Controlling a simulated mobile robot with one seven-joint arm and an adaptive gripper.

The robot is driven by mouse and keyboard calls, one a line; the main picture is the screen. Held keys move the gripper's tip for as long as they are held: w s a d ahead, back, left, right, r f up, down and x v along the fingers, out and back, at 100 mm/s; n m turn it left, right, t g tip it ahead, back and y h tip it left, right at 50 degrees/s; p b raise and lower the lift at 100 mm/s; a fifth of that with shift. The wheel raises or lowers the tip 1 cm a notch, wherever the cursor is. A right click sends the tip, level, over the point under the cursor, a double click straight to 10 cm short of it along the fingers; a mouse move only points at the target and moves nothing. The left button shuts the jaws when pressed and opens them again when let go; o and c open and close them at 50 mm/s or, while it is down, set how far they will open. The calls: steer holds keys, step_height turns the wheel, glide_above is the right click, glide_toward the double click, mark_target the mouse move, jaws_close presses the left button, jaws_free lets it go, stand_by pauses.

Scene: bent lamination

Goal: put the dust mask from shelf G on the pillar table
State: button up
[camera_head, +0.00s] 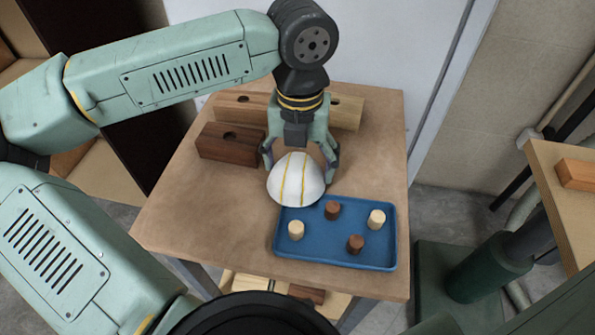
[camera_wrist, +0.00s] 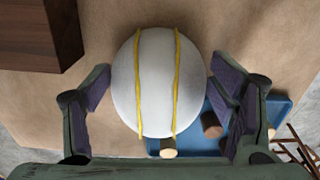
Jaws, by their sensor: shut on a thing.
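The dust mask (camera_head: 294,184) is a white dome with two yellow straps. My gripper (camera_head: 299,168) is shut on it from above, a finger on each side. In the wrist view, the mask (camera_wrist: 156,85) fills the middle between the fingers. It is over the wooden table (camera_head: 185,215), by the upper left edge of a blue tray; I cannot tell whether it touches the table. No label shows which table is the pillar table.
The blue tray (camera_head: 335,256) holds several small light and dark wooden pegs. A dark block (camera_head: 231,143) and lighter blocks (camera_head: 345,112) with holes stand behind the mask. Another wooden top (camera_head: 562,205) with an orange block is at right, near a green column (camera_head: 490,265). The table's left front is clear.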

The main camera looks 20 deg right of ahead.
steer(key=c, duration=0.4)
steer(key=shift+o, duration=0.2)
steer(key=shift+r, duration=0.1)
